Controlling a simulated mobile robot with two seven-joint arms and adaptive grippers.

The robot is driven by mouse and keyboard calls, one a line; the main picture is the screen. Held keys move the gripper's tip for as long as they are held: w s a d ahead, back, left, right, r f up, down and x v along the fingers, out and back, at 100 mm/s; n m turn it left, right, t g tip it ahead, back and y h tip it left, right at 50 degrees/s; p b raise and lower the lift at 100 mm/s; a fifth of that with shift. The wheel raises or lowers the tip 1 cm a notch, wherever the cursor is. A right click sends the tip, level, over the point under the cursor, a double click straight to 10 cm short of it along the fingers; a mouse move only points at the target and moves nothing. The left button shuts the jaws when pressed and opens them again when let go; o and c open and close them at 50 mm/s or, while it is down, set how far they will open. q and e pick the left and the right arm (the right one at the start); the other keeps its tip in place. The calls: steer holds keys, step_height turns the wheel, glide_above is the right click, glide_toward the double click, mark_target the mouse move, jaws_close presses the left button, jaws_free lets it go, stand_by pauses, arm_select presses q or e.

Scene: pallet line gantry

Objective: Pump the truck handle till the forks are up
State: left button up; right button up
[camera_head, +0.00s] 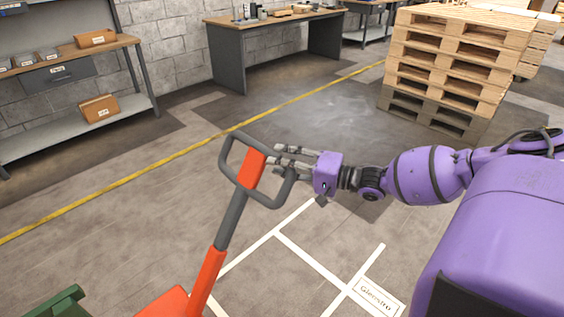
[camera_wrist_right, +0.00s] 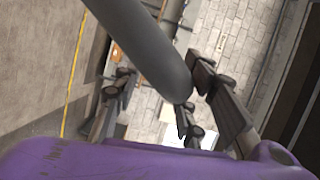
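The truck handle (camera_head: 232,222) is a red and dark grey tiller with a grey loop grip at its top. It leans up and to the right from the red truck body (camera_head: 167,304) at the bottom edge. My right gripper (camera_head: 284,157) is at the right side of the loop, fingers pointing left. In the right wrist view the grey grip bar (camera_wrist_right: 150,50) passes between the spread fingers, close to the right-hand finger. A gap shows to the left-hand finger. The forks are not in view. My left gripper is not in view.
Stacked wooden pallets (camera_head: 460,55) stand at the upper right. A workbench (camera_head: 275,45) and a shelf bench (camera_head: 70,62) stand along the wall. A green object (camera_head: 55,304) is at the lower left. Floor between is clear, with yellow and white lines.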

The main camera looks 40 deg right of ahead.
steer(key=shift+d, duration=0.1)
steer(key=shift+r, duration=0.1)
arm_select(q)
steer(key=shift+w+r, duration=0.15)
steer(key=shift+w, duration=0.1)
arm_select(e)
steer(key=v, duration=1.2)
